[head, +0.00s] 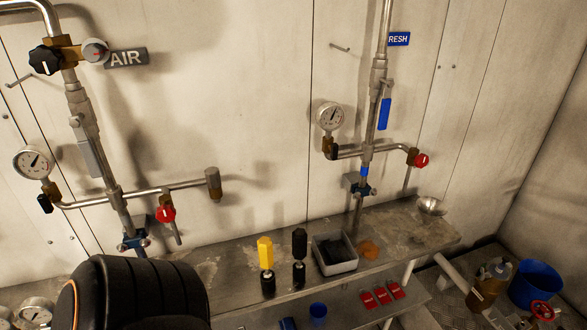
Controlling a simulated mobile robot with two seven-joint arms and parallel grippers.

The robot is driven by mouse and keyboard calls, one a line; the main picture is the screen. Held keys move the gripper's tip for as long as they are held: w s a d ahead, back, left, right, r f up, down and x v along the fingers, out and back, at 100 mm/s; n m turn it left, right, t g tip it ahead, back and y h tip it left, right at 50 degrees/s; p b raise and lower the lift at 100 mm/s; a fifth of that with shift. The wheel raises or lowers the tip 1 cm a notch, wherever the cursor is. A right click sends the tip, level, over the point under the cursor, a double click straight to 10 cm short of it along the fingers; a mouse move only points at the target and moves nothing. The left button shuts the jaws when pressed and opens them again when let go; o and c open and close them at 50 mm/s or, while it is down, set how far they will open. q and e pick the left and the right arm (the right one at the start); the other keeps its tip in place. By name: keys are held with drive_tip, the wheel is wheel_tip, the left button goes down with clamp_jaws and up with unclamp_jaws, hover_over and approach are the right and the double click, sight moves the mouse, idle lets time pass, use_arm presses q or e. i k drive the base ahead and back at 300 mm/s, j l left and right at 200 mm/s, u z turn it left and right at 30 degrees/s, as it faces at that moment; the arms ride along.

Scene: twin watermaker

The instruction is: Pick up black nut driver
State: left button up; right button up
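A black nut driver (299,243) stands upright near the front edge of the grey bench, left of a small grey bin. A similar tool with a yellow handle (265,252) stands just to its left, apart from it. Dark lower parts show beneath both handles; I cannot make out their details. Neither of my grippers is in view. A black rounded part with orange trim at the lower left looks like my own arm.
The grey bin (348,264) holds dark items, with an orange-brown lump (368,249) beside it. A metal bowl (431,205) sits at the bench's right end. Pipes with gauges and red valves rise behind. Red items (382,295) and a blue cup (318,312) are on the lower shelf.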

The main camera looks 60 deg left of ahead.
sight(299, 236)
drive_tip(key=i+u, duration=0.15)
drive_tip(key=u, duration=0.25)
drive_tip(key=i+u, duration=0.1)
drive_tip(key=u, duration=0.3)
drive_tip(key=i+l+u, duration=0.1)
drive_tip(key=u, duration=0.3)
